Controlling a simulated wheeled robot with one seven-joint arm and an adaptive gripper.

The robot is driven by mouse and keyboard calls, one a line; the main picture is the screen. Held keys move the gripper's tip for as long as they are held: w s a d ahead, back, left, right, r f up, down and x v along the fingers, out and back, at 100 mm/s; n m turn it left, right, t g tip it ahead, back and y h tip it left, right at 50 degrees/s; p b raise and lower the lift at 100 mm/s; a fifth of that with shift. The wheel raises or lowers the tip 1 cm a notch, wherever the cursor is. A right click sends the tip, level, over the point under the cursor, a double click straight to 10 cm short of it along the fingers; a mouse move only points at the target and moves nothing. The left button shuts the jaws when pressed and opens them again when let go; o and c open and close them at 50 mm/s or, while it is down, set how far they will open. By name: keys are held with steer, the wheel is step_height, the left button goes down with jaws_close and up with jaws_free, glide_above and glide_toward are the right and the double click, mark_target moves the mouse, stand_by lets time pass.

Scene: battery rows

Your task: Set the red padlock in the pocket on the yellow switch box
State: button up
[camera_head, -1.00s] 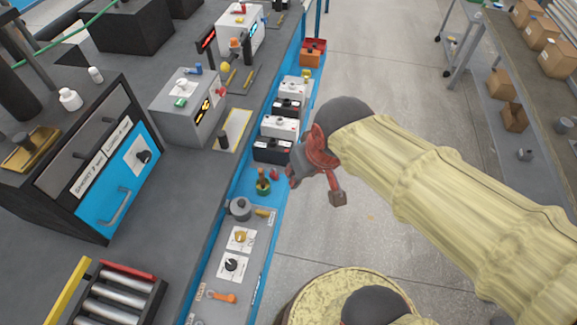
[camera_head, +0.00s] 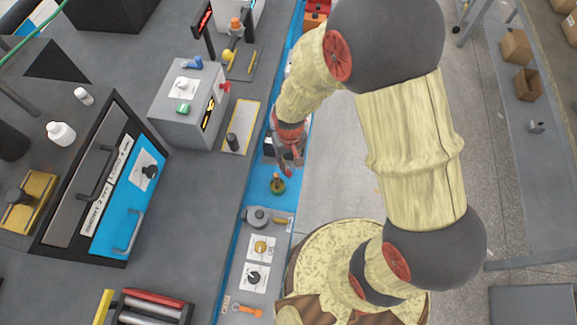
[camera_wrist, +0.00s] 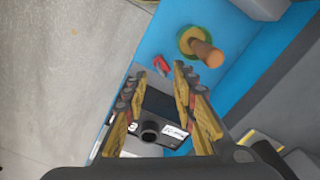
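A small red piece, seemingly the red padlock (camera_wrist: 161,65), lies on the blue strip beside a round green-and-yellow dish. It shows in the head view (camera_head: 287,171), just below my gripper (camera_head: 285,157). In the wrist view my gripper (camera_wrist: 160,74) has its fingers apart with nothing held between them. The padlock shows past the fingertips, and a black-and-white battery (camera_wrist: 158,104) shows between the fingers. A yellow box with a dark knob (camera_head: 36,198) stands at the far left of the head view; I cannot tell whether it is the switch box or see its pocket.
The dish (camera_head: 277,186) holds an upright peg near the padlock. A grey panel with dials (camera_head: 236,276) lies below it. A grey box (camera_head: 190,115) and a blue-fronted cabinet (camera_head: 118,220) stand on the dark bench. My arm covers most of the battery row.

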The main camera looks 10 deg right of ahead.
step_height(320, 180, down, 7)
steer(key=shift+w+d+r+b, duration=0.1)
steer(key=shift+w+r+b, duration=0.1)
steer(key=shift+b, duration=0.75)
steer(key=shift+c, duration=0.8)
jaws_close()
